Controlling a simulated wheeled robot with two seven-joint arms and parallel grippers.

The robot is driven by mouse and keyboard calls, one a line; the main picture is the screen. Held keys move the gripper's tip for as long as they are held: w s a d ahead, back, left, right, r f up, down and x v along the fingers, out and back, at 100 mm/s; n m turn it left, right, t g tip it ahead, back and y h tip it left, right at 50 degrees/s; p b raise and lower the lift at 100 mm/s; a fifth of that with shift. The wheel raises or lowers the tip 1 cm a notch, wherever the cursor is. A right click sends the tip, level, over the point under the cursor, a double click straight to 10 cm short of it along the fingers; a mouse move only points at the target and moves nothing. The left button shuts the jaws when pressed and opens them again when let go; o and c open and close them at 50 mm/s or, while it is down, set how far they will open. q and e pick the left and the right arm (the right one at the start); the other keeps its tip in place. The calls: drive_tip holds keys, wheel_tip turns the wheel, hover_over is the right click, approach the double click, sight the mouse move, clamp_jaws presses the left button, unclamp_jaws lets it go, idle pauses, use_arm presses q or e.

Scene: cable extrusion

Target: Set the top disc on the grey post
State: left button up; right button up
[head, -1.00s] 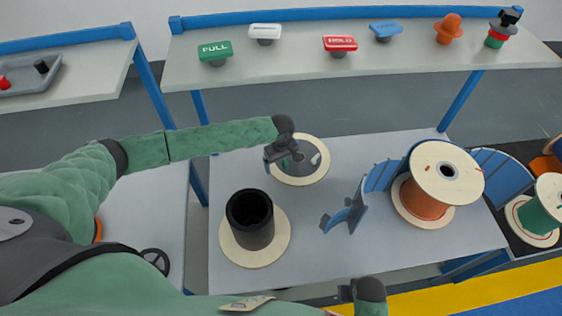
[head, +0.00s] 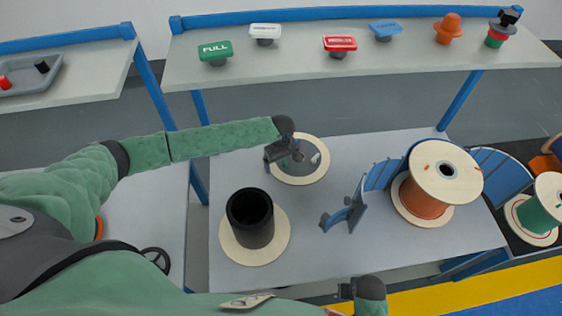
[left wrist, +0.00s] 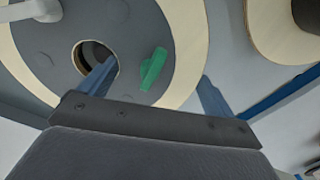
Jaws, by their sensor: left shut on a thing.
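The top disc (head: 316,176) is a flat cream ring with a dark grey centre and a round hole, toward the back of the middle table. It fills much of the left wrist view (left wrist: 190,40), with a green tab and a pale handle on its face. My left gripper (head: 287,162) is shut on the disc, one blue finger in the hole and the other at the outer rim. I cannot tell whether the disc is clear of the table. The dark grey post (head: 252,222) stands upright on a cream base disc, nearer and left. My right gripper (head: 346,292) is by the front table edge, its jaws unclear.
A spool of orange cable (head: 425,195) stands at the table's right, beside a blue curved cradle (head: 345,214). A green cable spool (head: 538,212) is farther right. A back shelf (head: 280,68) holds labelled signs. Bare tabletop lies between post and cradle.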

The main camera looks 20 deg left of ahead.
use_arm(q)
drive_tip(key=shift+f, duration=0.6)
drive_tip(key=shift+r+p, duration=0.85)
drive_tip(key=shift+p, duration=0.2)
drive_tip(key=shift+p, duration=0.55)
idle(1.0)
drive_tip(key=shift+f, duration=0.85)
idle(0.5)
drive_tip(key=o, duration=0.9)
drive_tip(key=shift+r, duration=0.1)
wheel_tip(320, 180, up, 11)
drive_tip(key=p, duration=1.1)
